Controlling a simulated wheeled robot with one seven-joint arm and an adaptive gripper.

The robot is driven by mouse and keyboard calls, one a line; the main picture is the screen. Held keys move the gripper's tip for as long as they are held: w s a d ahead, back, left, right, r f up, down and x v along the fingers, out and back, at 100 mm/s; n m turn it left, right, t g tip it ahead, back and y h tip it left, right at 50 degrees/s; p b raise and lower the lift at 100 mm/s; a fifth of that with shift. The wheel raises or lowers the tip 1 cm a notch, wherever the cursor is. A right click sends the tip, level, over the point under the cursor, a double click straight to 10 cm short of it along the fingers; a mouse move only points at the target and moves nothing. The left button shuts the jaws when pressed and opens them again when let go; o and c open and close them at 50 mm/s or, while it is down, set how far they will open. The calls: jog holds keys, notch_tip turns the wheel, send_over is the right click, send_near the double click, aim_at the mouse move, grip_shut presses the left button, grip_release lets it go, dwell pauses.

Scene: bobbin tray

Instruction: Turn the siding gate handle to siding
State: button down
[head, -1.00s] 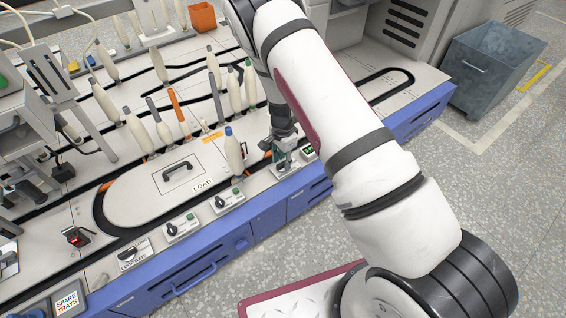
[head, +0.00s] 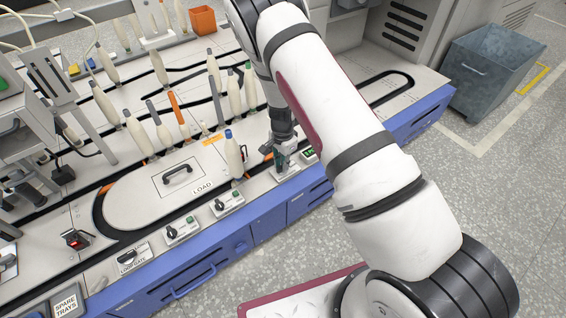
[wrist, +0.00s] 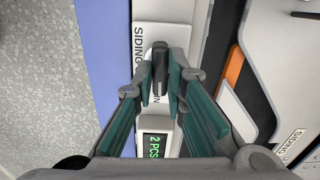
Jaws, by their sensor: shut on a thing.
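The siding gate handle (wrist: 160,66) is a black bar knob on a pale plate marked SIDING (wrist: 143,34) in the wrist view. My gripper (wrist: 160,82) has its teal-lined fingers on both sides of the handle and is shut on it. The handle lies roughly along the plate's length in the wrist view; the lettering beside it is partly hidden by the fingers. In the head view my gripper (head: 283,160) is down at the front edge of the bench, and it hides the handle there.
A green display reading 2 PCS (wrist: 154,147) sits next to the handle plate. A cream bobbin with a blue tip (head: 233,155) stands left of my gripper. Other switch boxes (head: 181,232) line the bench's front edge. An orange strip (wrist: 234,66) runs beside the plate.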

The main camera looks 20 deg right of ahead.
jog(key=n, duration=0.5)
jog(key=shift+n, duration=0.4)
jog(key=n, duration=0.5)
jog(key=shift+w+a, duration=0.1)
jog(key=shift+a, duration=0.05)
jog(key=shift+n, duration=0.4)
jog(key=c, duration=1.6)
grip_release()
notch_tip(320, 180, up, 12)
